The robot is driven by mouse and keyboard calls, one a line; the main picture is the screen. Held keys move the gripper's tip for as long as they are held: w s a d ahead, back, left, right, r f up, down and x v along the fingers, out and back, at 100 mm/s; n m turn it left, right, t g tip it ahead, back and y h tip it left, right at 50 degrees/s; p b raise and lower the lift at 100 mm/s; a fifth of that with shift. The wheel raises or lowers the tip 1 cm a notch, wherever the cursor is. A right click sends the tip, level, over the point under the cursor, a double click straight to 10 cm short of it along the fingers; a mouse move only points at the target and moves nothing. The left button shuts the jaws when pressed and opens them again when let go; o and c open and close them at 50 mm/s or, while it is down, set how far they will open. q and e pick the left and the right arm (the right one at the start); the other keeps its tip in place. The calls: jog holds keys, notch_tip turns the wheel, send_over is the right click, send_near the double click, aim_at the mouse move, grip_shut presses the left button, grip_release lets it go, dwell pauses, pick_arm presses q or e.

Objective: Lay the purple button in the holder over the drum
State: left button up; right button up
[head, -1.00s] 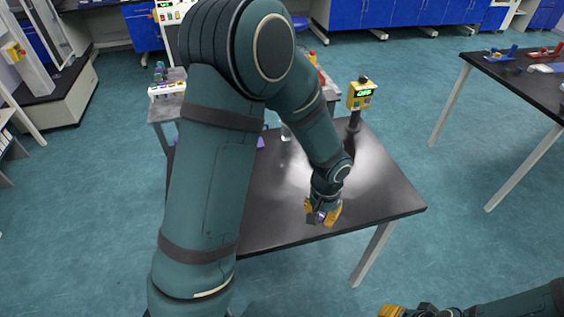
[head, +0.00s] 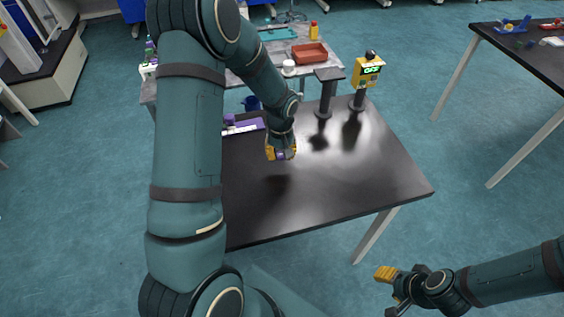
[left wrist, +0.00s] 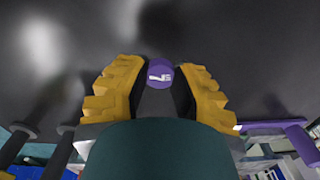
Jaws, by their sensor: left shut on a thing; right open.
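My left gripper (head: 281,154) is shut on the purple button (left wrist: 160,75), a small round piece with a white mark on its face. It holds the button above the black table (head: 340,190), with a shadow below. A purple-and-white device (head: 246,125) stands on the table to the left of this gripper, partly hidden by my left arm. Its purple rod-and-cylinder part (left wrist: 300,140) shows at the right of the left wrist view. I cannot clearly make out the holder or drum. My right gripper (head: 388,287) is open and empty, off the table's front right.
A black post with a flat top (head: 326,95) and a yellow box with a green display (head: 368,72) stand at the table's back right. Behind is a bench with a red tray (head: 310,53) and a yellow bottle (head: 314,31). The table's right and front are clear.

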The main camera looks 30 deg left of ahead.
aim_at(281, 167)
pick_arm(q)
jog(key=shift+f+b, duration=0.3)
jog(key=shift+f, duration=1.9)
jog(key=shift+f, duration=0.1)
jog(key=o, duration=0.4)
jog(key=shift+f, duration=0.1)
jog(key=o, duration=0.4)
